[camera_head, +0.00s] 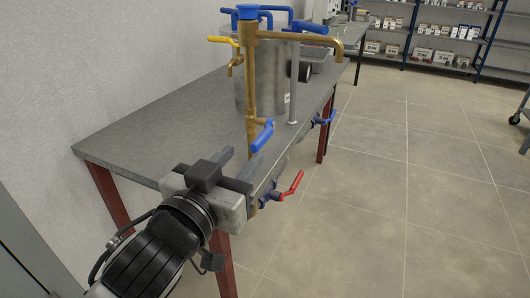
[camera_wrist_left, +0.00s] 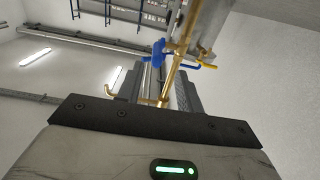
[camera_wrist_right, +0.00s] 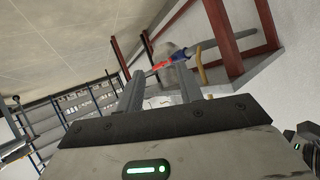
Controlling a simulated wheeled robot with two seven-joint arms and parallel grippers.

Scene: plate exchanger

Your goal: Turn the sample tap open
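A small brass tap with a yellow lever (camera_head: 223,41) sits high on the left of the upright brass pipe (camera_head: 251,100); I take it for the sample tap. Its spout points down. The yellow lever also shows in the left wrist view (camera_wrist_left: 207,66), beyond the fingers. My left gripper (camera_head: 234,170) is open and empty, below the tap at the bench's near end, apart from the lever. Its fingers stand apart in the left wrist view (camera_wrist_left: 158,78). My right gripper (camera_wrist_right: 160,74) is open and empty in its wrist view; I cannot make it out in the head view.
A blue lever (camera_head: 262,137) is lower on the pipe, and a red-handled valve (camera_head: 290,187) is below the bench edge. A grey vessel (camera_head: 272,85) stands behind the pipe on the bench (camera_head: 130,135). The floor (camera_head: 400,200) at right is clear.

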